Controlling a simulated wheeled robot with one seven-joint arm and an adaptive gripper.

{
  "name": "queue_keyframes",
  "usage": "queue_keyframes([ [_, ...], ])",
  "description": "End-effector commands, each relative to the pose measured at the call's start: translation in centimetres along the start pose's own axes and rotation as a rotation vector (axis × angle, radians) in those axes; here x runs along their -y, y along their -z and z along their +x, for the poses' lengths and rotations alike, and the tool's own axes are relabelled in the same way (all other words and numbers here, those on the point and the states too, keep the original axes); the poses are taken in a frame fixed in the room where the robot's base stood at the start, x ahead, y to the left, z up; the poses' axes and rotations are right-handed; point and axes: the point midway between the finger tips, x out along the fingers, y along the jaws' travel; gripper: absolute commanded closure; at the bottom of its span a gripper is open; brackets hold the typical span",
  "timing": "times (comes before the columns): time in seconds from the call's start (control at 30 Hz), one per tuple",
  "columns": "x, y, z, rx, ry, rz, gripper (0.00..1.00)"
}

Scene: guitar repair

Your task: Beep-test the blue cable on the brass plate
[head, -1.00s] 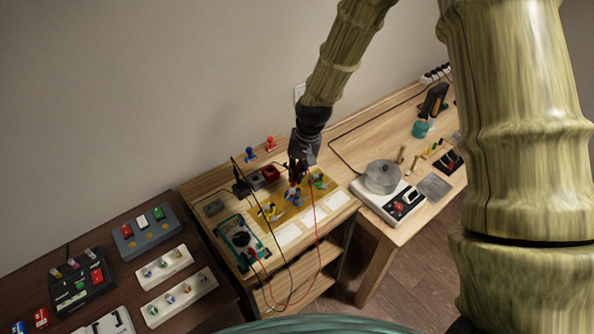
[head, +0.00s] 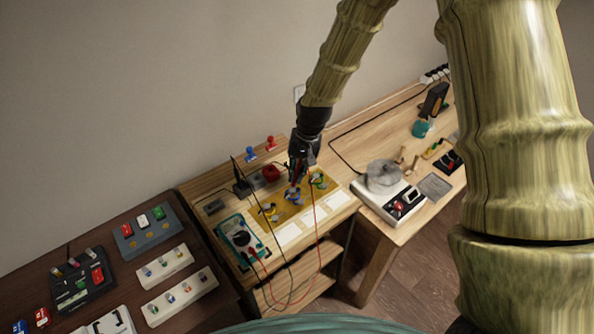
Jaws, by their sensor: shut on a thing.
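The brass plate (head: 307,203) is a yellow board on the small wooden bench, with a yellow, a blue and a green cable piece on it. The blue cable (head: 293,197) is in the middle, between the yellow cable (head: 269,211) and the green cable (head: 318,179). I cannot tell whether the tip touches the blue cable. The teal multimeter (head: 240,238) lies left of the plate, with red and black leads.
The black lead loops up near a dark stand (head: 242,188) behind the meter. Blue (head: 250,154) and red (head: 270,143) pieces stand at the back edge. White cards (head: 289,234) lie in front. A scale with a round pot (head: 382,176) stands on the right table.

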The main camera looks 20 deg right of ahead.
Motion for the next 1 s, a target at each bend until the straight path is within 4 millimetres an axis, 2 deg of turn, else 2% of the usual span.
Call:
queue_keyframes([
  [1.0, -0.18, 0.01, 0.94, 0.0, 0.0, 0.0, 1.0],
])
